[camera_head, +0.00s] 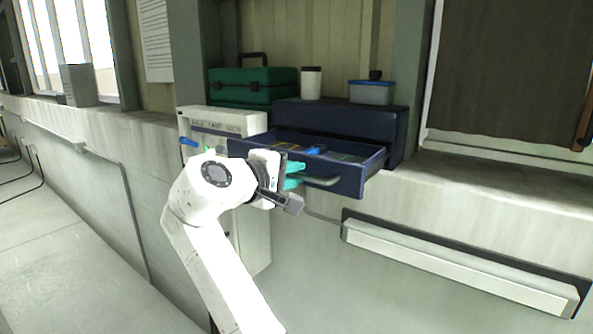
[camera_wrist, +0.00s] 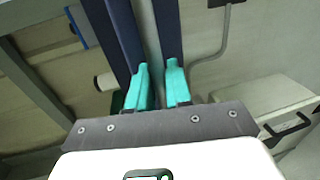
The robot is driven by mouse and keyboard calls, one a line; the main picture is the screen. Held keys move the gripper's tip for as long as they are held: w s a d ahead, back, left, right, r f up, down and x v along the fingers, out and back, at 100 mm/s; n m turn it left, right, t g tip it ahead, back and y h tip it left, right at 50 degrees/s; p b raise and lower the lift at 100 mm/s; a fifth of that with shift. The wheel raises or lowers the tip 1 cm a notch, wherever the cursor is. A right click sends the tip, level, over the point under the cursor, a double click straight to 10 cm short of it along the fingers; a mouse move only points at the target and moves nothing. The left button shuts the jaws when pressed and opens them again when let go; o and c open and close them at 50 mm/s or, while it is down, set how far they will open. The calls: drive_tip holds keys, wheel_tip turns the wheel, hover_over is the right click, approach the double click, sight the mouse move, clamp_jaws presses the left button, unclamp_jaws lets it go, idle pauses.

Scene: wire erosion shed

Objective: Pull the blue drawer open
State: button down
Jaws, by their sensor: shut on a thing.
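The blue drawer (camera_head: 347,178) is a dark navy drawer pulled out from its navy cabinet (camera_head: 340,119) on the ledge. Its open top shows some items inside, including a blue one (camera_head: 313,150). A grey bar handle (camera_head: 322,182) runs across its front. My gripper (camera_head: 297,175) has teal fingers and is at the left part of the handle, shut on it. In the wrist view, the teal fingers (camera_wrist: 160,86) point at the drawer's navy front; the grip itself is partly hidden there.
A green toolbox (camera_head: 252,87), a white jar (camera_head: 311,83) and a blue-lidded box (camera_head: 371,92) stand on or behind the cabinet. A white labelled unit (camera_head: 222,122) is to the left. A long pale bar (camera_head: 455,267) is on the wall below. The ledge at right is clear.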

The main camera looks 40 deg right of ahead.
drive_tip(key=shift+f, duration=0.1)
drive_tip(key=c, duration=1.2)
unclamp_jaws()
drive_tip(key=shift+a, duration=0.1)
drive_tip(key=b+v, duration=0.2)
drive_tip(key=v, duration=0.8)
drive_tip(key=shift+s+a, duration=0.1)
drive_tip(key=shift+a, duration=0.2)
